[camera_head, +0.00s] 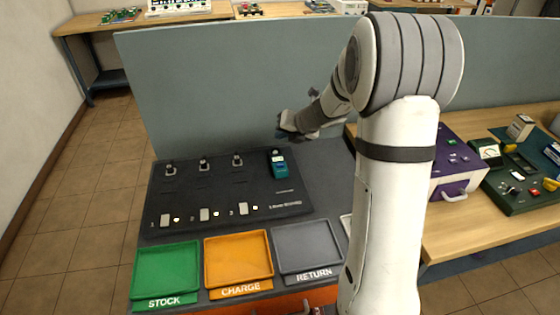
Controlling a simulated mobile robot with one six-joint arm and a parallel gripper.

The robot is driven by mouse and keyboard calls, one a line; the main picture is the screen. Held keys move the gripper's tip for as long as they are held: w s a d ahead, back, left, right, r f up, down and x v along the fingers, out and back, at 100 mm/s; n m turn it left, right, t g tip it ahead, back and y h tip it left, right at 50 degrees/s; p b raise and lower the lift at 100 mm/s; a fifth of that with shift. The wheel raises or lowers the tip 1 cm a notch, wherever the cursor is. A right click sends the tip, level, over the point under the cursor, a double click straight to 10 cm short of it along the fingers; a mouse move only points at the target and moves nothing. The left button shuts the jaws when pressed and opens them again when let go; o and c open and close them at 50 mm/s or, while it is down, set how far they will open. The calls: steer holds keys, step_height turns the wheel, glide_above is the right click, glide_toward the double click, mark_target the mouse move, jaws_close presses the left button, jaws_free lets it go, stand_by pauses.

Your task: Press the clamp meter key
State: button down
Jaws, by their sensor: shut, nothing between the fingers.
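A small teal handheld device with a dark upper end (279,168) lies at the right part of the black panel. It looks like the clamp meter; its key is too small to make out. My gripper (284,132) is shut and empty. In the picture it appears just above the device's upper end, apart from it, near the grey partition. My arm comes in from the right; the fingertips are small and partly blended with the wrist.
The black panel (170,208) carries three numbered stations with posts, pale switches and lamps. Green STOCK (166,302), orange CHARGE (240,290) and grey RETURN (313,275) trays stand in front, empty. A grey partition (220,80) rises behind. A purple box (455,160) stands right.

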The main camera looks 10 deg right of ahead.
steer(key=b, duration=0.8)
glide_above(280, 165)
steer(key=f, duration=0.7)
steer(key=shift+s+d+f, duration=0.3)
steer(key=shift+s+f, duration=0.05)
steer(key=shift+f, duration=0.05)
steer(key=shift+f+b, duration=0.3)
steer(key=shift+f, duration=0.2)
steer(key=shift+f, duration=0.15)
stand_by(0.5)
steer(key=shift+f, duration=0.3)
steer(key=shift+f+b, duration=0.35)
steer(key=shift+b, duration=0.05)
stand_by(0.7)
steer(key=shift+r+p, duration=0.8)
steer(key=shift+p, duration=0.05)
steer(key=shift+r, duration=0.1)
